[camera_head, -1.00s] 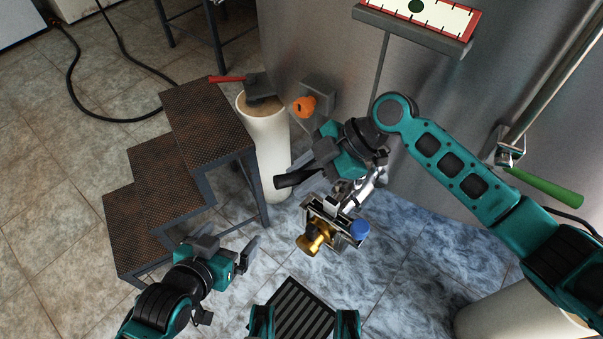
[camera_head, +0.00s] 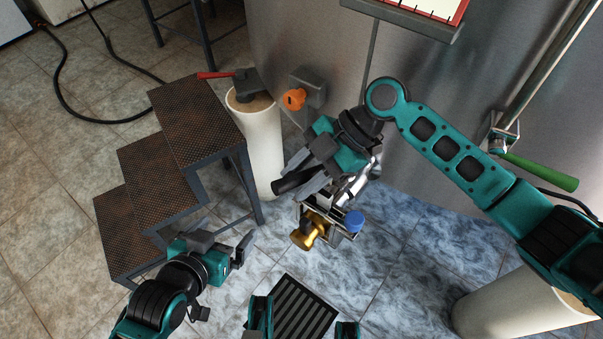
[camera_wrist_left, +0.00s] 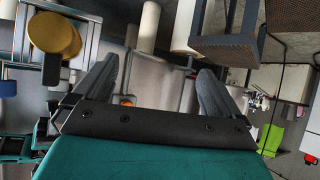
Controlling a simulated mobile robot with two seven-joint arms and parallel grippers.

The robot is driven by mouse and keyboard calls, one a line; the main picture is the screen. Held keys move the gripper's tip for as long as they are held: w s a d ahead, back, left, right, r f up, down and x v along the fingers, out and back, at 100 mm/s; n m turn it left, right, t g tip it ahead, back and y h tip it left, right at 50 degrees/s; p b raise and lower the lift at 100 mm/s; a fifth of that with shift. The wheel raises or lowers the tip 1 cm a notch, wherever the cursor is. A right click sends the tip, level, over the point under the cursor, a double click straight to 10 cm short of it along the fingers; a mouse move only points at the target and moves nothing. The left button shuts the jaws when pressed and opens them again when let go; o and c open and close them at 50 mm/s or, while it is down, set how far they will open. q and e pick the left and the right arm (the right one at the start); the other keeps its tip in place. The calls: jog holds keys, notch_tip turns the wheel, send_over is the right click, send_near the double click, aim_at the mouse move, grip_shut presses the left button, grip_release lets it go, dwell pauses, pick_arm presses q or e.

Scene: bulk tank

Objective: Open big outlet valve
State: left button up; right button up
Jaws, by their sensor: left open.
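A black lever handle (camera_head: 292,184) lies beside the shiny outlet pipe (camera_head: 352,188) at the tank's foot; where they join is hidden behind my gripper. My right gripper (camera_head: 308,175) has its fingers on both sides of this handle and appears shut on it. Below is a metal fitting with a gold knob (camera_head: 304,236) and a blue knob (camera_head: 353,221). My left gripper (camera_head: 236,250) is open and empty, left of the gold knob. In the left wrist view, its fingers (camera_wrist_left: 165,82) are apart, with the gold knob (camera_wrist_left: 54,34) at upper left.
The steel tank (camera_head: 300,45) fills the back. A white cylinder (camera_head: 262,150) and brown metal steps (camera_head: 155,187) stand left. An orange knob (camera_head: 294,98) and a green handle (camera_head: 543,173) are on the tank side. A floor grate (camera_head: 302,310) lies in front.

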aim_at(302, 174)
jog(key=shift+o, duration=1.1)
pick_arm(q)
jog(key=shift+s+f, duration=0.25)
pick_arm(e)
jog(key=shift+r, duration=0.15)
pick_arm(q)
jog(key=a+r+p, duration=0.1)
jog(key=p, duration=0.2)
jog(key=shift+s+a+r+y, duration=0.15)
jog(key=shift+s+y, duration=0.05)
jog(key=shift+y, duration=0.1)
pick_arm(e)
notch_tip(302, 174, up, 20)
jog(key=shift+f, duration=0.2)
